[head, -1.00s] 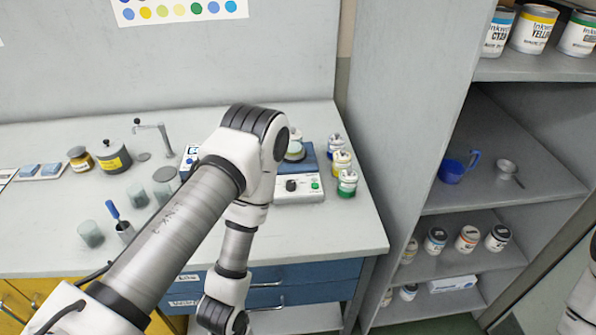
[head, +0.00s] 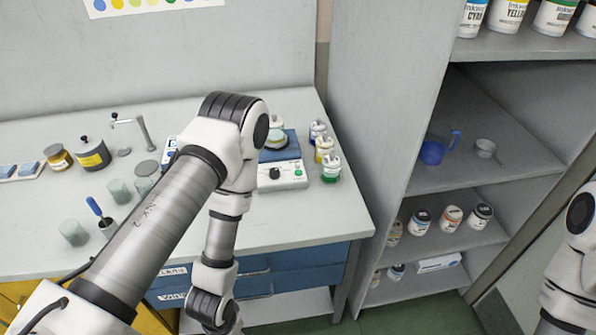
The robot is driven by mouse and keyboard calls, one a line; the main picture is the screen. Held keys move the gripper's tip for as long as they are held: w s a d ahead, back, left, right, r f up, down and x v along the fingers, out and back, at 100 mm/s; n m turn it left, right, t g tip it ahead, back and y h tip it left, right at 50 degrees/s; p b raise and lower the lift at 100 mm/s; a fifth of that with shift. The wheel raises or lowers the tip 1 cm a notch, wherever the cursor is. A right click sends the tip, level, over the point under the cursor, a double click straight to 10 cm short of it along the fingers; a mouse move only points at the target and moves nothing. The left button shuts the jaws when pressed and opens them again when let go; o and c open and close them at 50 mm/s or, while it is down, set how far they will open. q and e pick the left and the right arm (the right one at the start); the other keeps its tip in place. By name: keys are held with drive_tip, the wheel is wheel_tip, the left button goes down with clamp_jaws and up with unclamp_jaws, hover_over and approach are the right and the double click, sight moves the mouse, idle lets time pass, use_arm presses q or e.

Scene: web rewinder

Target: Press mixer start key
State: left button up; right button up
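The mixer (head: 278,178) stands on the bench, a low blue and white machine with a round container on its top. Its front panel carries a black knob and a small green key (head: 299,172) at the right end. My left arm crosses in front of the bench and hides the mixer's left part. Its elbow is raised beside the mixer and its forearm hangs down in front of the drawers. The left gripper is out of the picture below. Part of my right arm shows at the right edge, and its gripper is out of view.
Several small jars (head: 324,149) stand right of the mixer. Left on the bench are glass beakers (head: 73,232), a yellow-labelled pot (head: 93,156) and a tap-like stand. A grey shelf unit (head: 385,120) with cans and a blue jug (head: 432,152) stands at the right. The bench front before the mixer is clear.

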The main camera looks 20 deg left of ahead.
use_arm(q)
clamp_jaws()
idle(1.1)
